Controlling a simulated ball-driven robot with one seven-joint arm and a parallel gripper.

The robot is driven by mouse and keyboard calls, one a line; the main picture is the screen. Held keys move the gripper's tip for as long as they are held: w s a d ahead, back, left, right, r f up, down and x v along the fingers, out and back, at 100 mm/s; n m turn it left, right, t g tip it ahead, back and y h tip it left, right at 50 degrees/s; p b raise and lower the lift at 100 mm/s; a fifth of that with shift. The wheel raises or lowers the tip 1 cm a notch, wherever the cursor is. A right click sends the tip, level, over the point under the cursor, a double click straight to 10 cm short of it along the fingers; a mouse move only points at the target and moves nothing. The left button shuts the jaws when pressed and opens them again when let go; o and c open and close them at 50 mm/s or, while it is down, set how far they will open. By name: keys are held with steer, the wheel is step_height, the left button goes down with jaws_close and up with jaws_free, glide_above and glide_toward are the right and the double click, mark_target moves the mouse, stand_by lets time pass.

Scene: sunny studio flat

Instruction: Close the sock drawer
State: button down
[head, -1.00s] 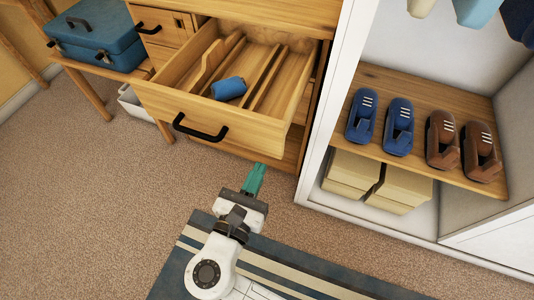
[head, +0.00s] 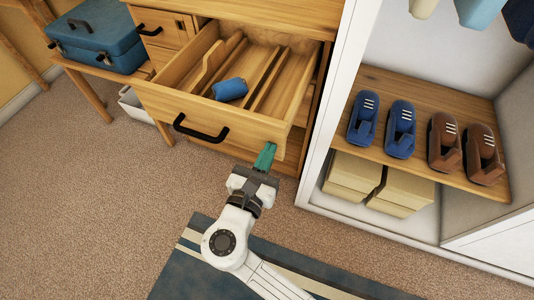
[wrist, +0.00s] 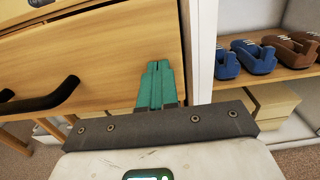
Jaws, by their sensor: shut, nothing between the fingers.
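The sock drawer (head: 245,129) is a wooden drawer pulled well out of the dresser, with a black bar handle (head: 200,129) on its front. Inside it, a rolled blue sock bundle (head: 230,89) lies among wooden dividers. My gripper (head: 266,155) has green fingers, shut and empty. It is at the right part of the drawer front, right of the handle. In the wrist view the fingers (wrist: 158,82) point at the drawer front (wrist: 110,62), and the handle (wrist: 40,100) is to their left. I cannot tell whether the fingertips touch the wood.
An open white wardrobe (head: 322,120) stands close on the right, with blue and brown shoes (head: 400,128) on its shelf and boxes (head: 352,176) below. A blue case (head: 97,35) sits on a bench at left. A striped rug (head: 185,270) lies on the carpet.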

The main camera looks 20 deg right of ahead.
steer(key=b, duration=0.4)
glide_toward(309, 67)
steer(key=w+d+f, duration=0.1)
steer(key=w+d, duration=0.1)
steer(key=w, duration=0.1)
steer(key=w+d+f, duration=0.1)
steer(key=w+d, duration=0.1)
steer(key=w, duration=0.2)
steer(key=w+d+f, duration=0.2)
steer(key=w+d, duration=0.1)
steer(key=shift+w, duration=0.2)
steer(key=shift+b+x, duration=0.3)
steer(key=shift+x, duration=0.45)
steer(key=shift+w+r, duration=0.1)
steer(key=shift+r, duration=0.15)
steer(key=shift+r, duration=0.15)
